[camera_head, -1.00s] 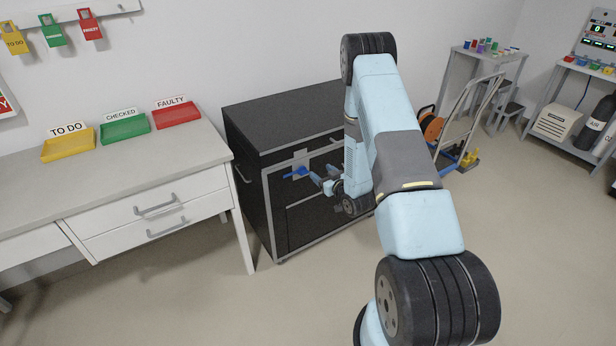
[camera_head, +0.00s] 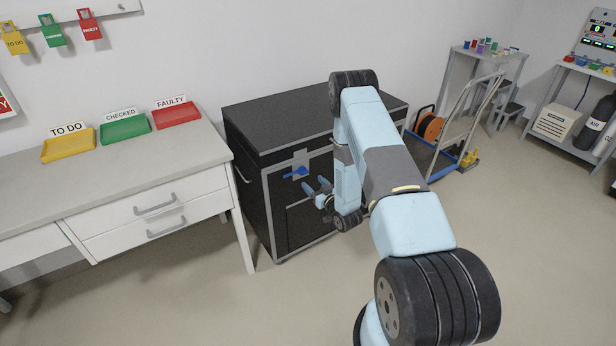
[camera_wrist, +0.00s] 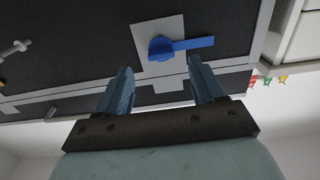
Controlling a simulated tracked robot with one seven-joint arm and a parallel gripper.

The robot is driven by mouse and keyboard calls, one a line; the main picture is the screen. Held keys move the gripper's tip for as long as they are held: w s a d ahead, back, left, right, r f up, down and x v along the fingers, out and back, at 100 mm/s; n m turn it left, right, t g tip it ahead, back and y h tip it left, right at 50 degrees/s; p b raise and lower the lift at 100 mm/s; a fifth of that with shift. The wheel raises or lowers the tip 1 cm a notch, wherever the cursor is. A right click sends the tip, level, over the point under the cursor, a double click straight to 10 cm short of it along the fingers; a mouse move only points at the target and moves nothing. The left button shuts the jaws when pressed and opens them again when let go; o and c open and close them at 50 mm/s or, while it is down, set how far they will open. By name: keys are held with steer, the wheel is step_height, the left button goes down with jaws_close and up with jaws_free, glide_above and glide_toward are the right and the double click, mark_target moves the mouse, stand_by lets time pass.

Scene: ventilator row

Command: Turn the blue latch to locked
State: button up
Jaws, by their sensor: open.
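The blue latch (camera_head: 296,172) is on the front of the black cabinet (camera_head: 290,215), mounted on a light grey plate (camera_head: 301,157). Its handle points left, roughly level, in the head view. In the wrist view the latch (camera_wrist: 178,46) shows its round hub on the plate (camera_wrist: 150,32), with the handle pointing right. My gripper (camera_head: 318,187) is open and empty, just right of and below the latch, apart from it. In the wrist view the two fingers of my gripper (camera_wrist: 163,82) stand apart, with the latch ahead beyond their tips. No lock marking is readable.
A white bench (camera_head: 200,150) with drawers and yellow, green and red trays stands close left of the cabinet. A hand trolley (camera_head: 470,120) is behind my arm on the right. The floor in front of the cabinet is clear.

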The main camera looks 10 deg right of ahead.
steer(key=x, duration=0.6)
steer(key=shift+w, duration=0.3)
jaws_close()
stand_by(0.4)
